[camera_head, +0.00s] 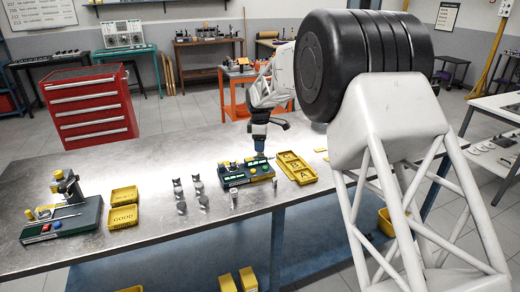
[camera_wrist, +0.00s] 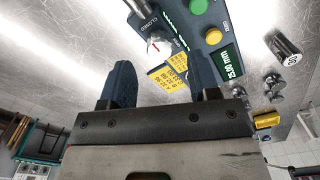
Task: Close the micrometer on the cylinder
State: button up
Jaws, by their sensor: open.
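The micrometer device (camera_head: 236,180) is a dark green box on the metal bench in the head view. In the wrist view its panel (camera_wrist: 212,20) has a green button, a yellow button and a display (camera_wrist: 233,62) reading 25.00 mm. A white knob (camera_wrist: 157,44) with a red mark sits by the word CLOSED. My gripper (camera_head: 259,154) is over the device's far right part. In the wrist view my gripper (camera_wrist: 161,85) has its blue fingers apart, with the knob ahead of the gap; no contact shows. I cannot tell which cylinder is in the micrometer, or whether one is.
Several small metal cylinders (camera_head: 197,182) stand left of the device. Yellow trays (camera_head: 299,173) lie right of it, and yellow trays (camera_head: 123,216) lie farther left by another green instrument (camera_head: 62,221). The bench's front edge is close.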

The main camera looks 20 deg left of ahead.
jog(key=shift+r, duration=2.3)
jog(key=shift+d+r, duration=0.1)
jog(key=shift+d, duration=0.1)
jog(key=s+d+r+m, duration=0.4)
jog(key=s+d+r, duration=0.15)
jog(key=d, duration=0.65)
jog(key=s+d+r+m+t, duration=0.1)
jog(key=s+d+r+m, duration=0.4)
jog(key=d, duration=0.6)
jog(key=s+d+r+m, duration=0.2)
jog(key=s+d+r, duration=0.2)
jog(key=s+d, duration=0.55)
jog(key=s+d+m+t, duration=0.1)
jog(key=s+d+m, duration=0.4)
jog(key=s+d, duration=0.9)
jog(key=s+d+f+m, duration=0.3)
jog(key=s+d, duration=0.1)
jog(key=s, duration=0.4)
jog(key=s+d+f+m, duration=0.3)
jog(key=s+d+f, duration=0.1)
jog(key=s, duration=0.5)
jog(key=shift+d+t, duration=0.3)
jog(key=shift+d, duration=0.3)
